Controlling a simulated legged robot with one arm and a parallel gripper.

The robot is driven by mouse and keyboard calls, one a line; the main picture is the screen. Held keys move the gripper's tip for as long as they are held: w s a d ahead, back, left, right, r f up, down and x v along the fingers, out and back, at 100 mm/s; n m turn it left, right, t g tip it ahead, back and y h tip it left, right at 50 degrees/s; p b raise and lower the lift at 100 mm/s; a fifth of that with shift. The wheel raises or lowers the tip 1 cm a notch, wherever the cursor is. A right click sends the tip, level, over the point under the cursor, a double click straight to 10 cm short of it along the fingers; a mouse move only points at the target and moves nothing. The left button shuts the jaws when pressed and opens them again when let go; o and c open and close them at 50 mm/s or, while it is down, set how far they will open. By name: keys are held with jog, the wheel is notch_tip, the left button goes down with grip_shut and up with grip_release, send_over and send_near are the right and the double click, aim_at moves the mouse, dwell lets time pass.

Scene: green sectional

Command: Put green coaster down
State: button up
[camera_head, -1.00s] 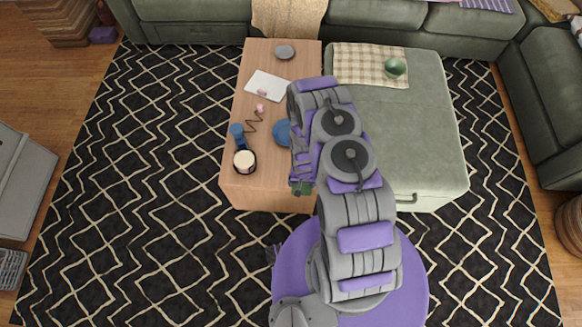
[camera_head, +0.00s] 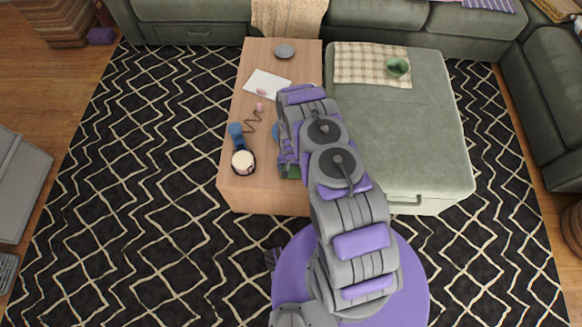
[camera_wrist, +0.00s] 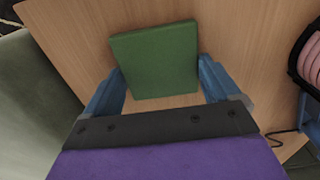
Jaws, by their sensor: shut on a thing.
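The green square coaster (camera_wrist: 155,60) shows in the wrist view between the two blue fingers of my gripper (camera_wrist: 160,85), which is shut on it. In the head view only a small green part of the coaster (camera_head: 294,172) shows beside my arm. My gripper (camera_head: 289,164) is over the near right part of the wooden table (camera_head: 265,195), partly hidden by my arm. I cannot tell whether the coaster touches the tabletop.
A dark round holder with a cream top (camera_head: 243,162), a blue object (camera_head: 236,130) and a white sheet (camera_head: 267,84) are on the table. A grey disc (camera_head: 285,51) is at its far end. The green ottoman (camera_head: 430,140) stands to the right, with a green bowl (camera_head: 397,67).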

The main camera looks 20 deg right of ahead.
jog(key=o, duration=0.8)
notch_tip(320, 180, up, 12)
jog(key=r+p, duration=0.1)
jog(key=p, duration=0.2)
notch_tip(320, 180, up, 20)
jog(key=n, duration=0.1)
send_over(291, 168)
jog(key=s+r, duration=0.4)
jog(key=r, duration=0.3)
jog(key=s+r, duration=0.3)
jog(key=r, duration=0.5)
jog(key=s+r+n, duration=0.1)
jog(key=s+r, duration=0.4)
jog(key=s, duration=0.4)
jog(key=s+r+g, duration=0.1)
jog(key=s+r, duration=0.4)
jog(key=s, duration=0.4)
jog(key=s+r+n, duration=0.1)
jog(key=s+r, duration=0.5)
jog(key=s, duration=0.4)
jog(key=shift+a+n+g, duration=0.15)
jog(key=shift+n+g, duration=0.15)
jog(key=shift+g, duration=0.1)
